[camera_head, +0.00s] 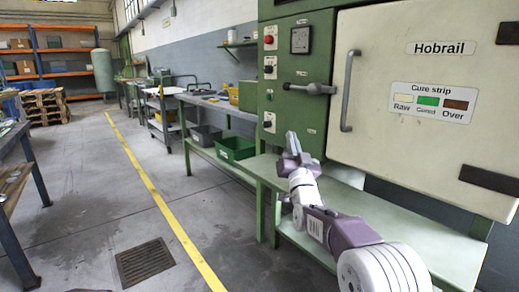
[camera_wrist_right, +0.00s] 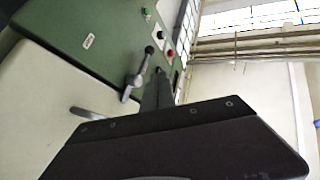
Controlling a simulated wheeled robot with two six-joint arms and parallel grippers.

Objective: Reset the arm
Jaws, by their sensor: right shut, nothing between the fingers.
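My right arm reaches in from the lower right of the head view. Its gripper (camera_head: 292,146) points up and away, in front of the green machine's left part, below its control panel. The gripper is shut and empty. In the right wrist view the dark gripper body fills the lower middle, with its fingers (camera_wrist_right: 157,92) near the machine's lever handle (camera_wrist_right: 138,74). I cannot tell from this whether they touch it. My left gripper is not in view.
The machine's cream door (camera_head: 430,110), labelled Hobrail, is shut, with a vertical grey handle (camera_head: 348,90). A lever (camera_head: 310,88) sticks out left of it. A green shelf (camera_head: 420,235) runs below. Workbenches with a green bin (camera_head: 235,149) stand behind.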

